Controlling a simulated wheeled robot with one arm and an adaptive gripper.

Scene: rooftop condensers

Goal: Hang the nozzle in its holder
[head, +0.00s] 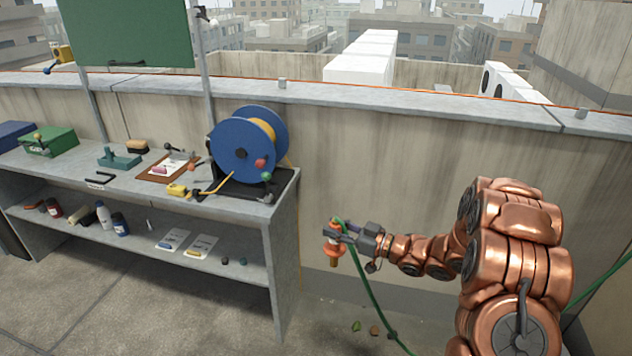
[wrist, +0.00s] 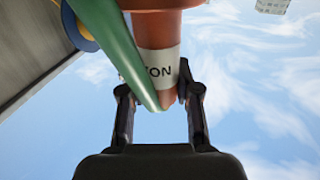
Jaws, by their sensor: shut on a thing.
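The nozzle (head: 333,247) is orange with a brownish lower end. My gripper (head: 345,234) is shut on it, right of the workbench and in front of the concrete wall. The nozzle hangs roughly upright, clear of the floor. A green hose (head: 368,285) runs from the nozzle down to the lower right. In the wrist view the orange nozzle (wrist: 157,32) sits between the two fingers (wrist: 158,98), with a white label showing the letters "ON". The green hose (wrist: 115,45) passes in front of it and hides part of it. I cannot make out a holder for the nozzle.
A workbench (head: 285,210) stands at left against the wall. It carries a blue reel (head: 232,150) with yellow cord, a clipboard (head: 165,170) and a green box (head: 50,141). Bottles and cards lie on its lower shelf. The floor below the nozzle is open, with a few leaves.

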